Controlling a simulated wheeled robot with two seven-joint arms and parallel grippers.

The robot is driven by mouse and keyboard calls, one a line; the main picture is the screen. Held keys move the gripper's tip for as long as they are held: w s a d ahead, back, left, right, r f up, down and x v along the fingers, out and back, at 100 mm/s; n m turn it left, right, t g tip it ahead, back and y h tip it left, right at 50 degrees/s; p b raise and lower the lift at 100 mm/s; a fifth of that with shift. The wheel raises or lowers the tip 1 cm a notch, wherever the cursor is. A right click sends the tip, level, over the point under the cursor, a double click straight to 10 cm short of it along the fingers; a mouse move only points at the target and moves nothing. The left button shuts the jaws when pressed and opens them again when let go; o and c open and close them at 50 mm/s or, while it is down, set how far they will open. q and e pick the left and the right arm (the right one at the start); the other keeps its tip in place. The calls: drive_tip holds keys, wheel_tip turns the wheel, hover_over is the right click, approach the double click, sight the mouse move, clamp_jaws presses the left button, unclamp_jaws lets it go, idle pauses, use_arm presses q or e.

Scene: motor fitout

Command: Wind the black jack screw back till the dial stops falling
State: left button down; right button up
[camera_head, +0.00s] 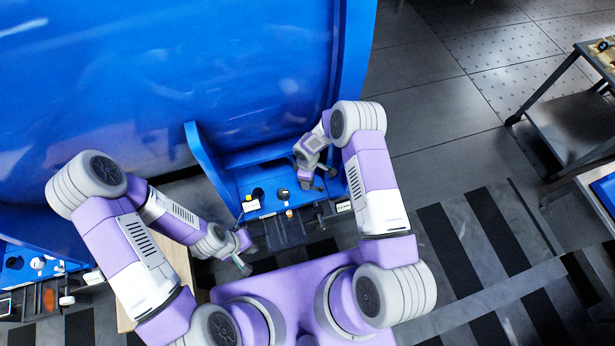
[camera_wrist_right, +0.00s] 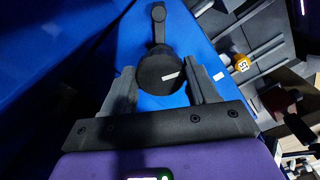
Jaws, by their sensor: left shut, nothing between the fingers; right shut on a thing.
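My right gripper (camera_head: 313,182) is at the blue bench beside the large blue housing. In the right wrist view its fingers (camera_wrist_right: 162,76) stand either side of a round black head with a white mark, which I take for the black jack screw (camera_wrist_right: 155,73), and are shut on it. A short black arm with a rounded end runs from the head. In the head view the gripper hides the screw. My left gripper (camera_head: 245,254) is shut and empty, low in front of the bench. I cannot pick out a dial face or a reading.
An orange-yellow piece with a label (camera_wrist_right: 242,63) shows in the wrist view. Dark rails (camera_head: 285,232) lie in front of the bench. A dark cart (camera_head: 575,115) stands right; striped floor lies between.

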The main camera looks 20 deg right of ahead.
drive_tip(key=shift+w+r, duration=0.1)
drive_tip(key=shift+r, duration=0.05)
drive_tip(key=o, duration=1.1)
drive_tip(key=shift+c, duration=0.2)
wheel_tip(320, 180, up, 8)
drive_tip(key=p, duration=0.3)
drive_tip(key=shift+f, duration=0.25)
idle(0.6)
